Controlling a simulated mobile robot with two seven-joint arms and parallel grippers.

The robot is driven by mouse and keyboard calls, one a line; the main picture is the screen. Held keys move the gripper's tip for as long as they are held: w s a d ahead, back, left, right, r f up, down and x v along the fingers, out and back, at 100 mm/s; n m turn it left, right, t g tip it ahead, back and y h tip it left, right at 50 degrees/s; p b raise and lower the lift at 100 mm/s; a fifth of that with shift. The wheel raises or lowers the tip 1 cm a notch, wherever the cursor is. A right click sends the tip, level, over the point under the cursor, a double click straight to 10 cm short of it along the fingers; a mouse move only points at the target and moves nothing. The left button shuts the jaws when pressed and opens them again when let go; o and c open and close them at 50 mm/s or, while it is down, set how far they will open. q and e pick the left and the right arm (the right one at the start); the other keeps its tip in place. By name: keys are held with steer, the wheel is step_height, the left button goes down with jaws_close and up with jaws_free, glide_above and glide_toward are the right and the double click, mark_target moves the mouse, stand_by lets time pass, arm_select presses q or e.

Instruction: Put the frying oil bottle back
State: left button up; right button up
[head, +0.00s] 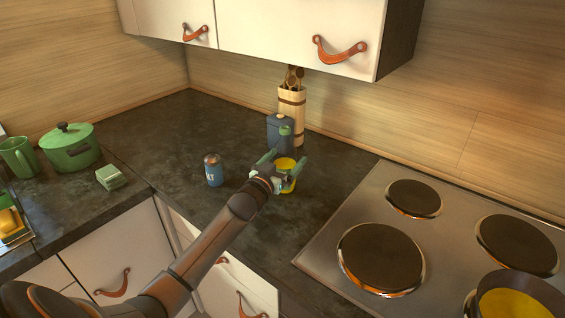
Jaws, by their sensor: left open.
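The frying oil bottle (286,163) appears to be the yellow-bodied item on the dark counter, left of the stove, with a green top above it. My left gripper (281,170) reaches in from the lower left. Its jaws are open, with a finger on each side of the bottle as seen from here. My right gripper is not in view.
A blue canister (273,128) and a wooden utensil holder (292,105) stand close behind the bottle. A blue shaker (213,170) stands to the left. A yellow-filled pan (515,300) is on the stove (335,225). Upper cabinets (280,30) overhang the back. The counter's left-middle is clear.

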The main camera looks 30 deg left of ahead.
arm_select(q)
steer(key=s+d, duration=0.1)
steer(key=s, duration=1.1)
steer(key=shift+d+r, duration=0.15)
steer(key=shift+d, duration=0.05)
